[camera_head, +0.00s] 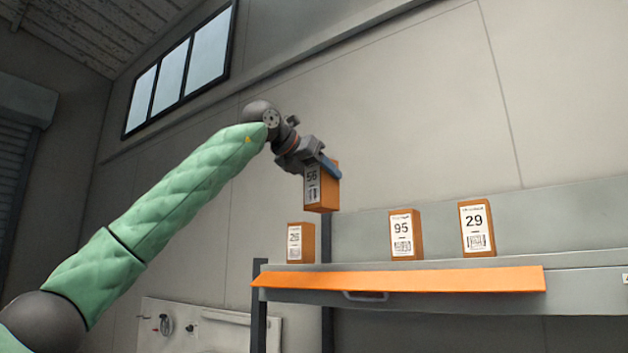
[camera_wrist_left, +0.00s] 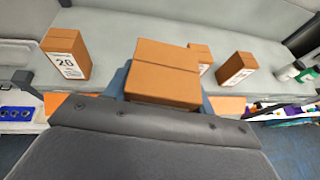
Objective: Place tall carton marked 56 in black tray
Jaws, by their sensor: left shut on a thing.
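The tall carton marked 56 (camera_head: 322,190) is an orange-brown box with a white label. My left gripper (camera_head: 322,167) is shut on it and holds it up in the air, above the shelf and clear of it. In the left wrist view the carton's top (camera_wrist_left: 165,73) shows between the fingers of my left gripper (camera_wrist_left: 163,85), and its label is hidden there. No black tray can be made out in either view. My right gripper is not in view.
The grey shelf (camera_head: 590,259) has an orange front strip (camera_head: 400,280). On it stand a smaller carton (camera_head: 301,243) at left, carton 95 (camera_head: 405,234) and carton 29 (camera_head: 476,228). There is free room between the cartons.

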